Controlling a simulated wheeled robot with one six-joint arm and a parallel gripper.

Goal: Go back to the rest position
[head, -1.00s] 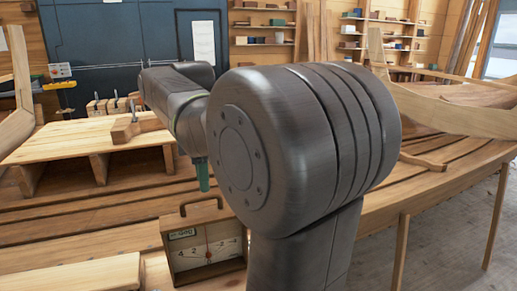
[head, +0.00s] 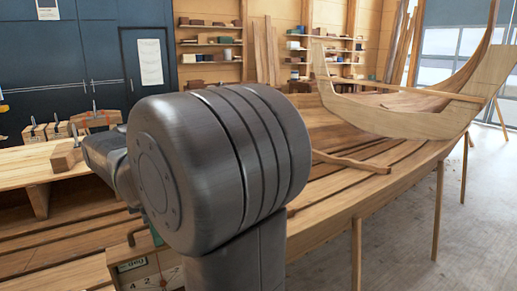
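My own dark grey arm fills the middle of the head view, with a large round joint in front and a forearm reaching away to the left. My gripper (head: 155,236) is almost wholly hidden behind that joint; only a small teal piece shows at its left edge, and I cannot see its fingers or whether it holds anything. A wooden-cased gauge box (head: 150,274) with a handle and dial stands below it, partly covered by my arm.
The clinker hull (head: 335,195) stretches to the right on wooden legs. A pale curved frame piece (head: 400,112) stands over it. A wooden bench (head: 35,172) with a wooden block (head: 66,156) and clamped pieces (head: 58,129) is at left. Open floor (head: 480,220) lies at right.

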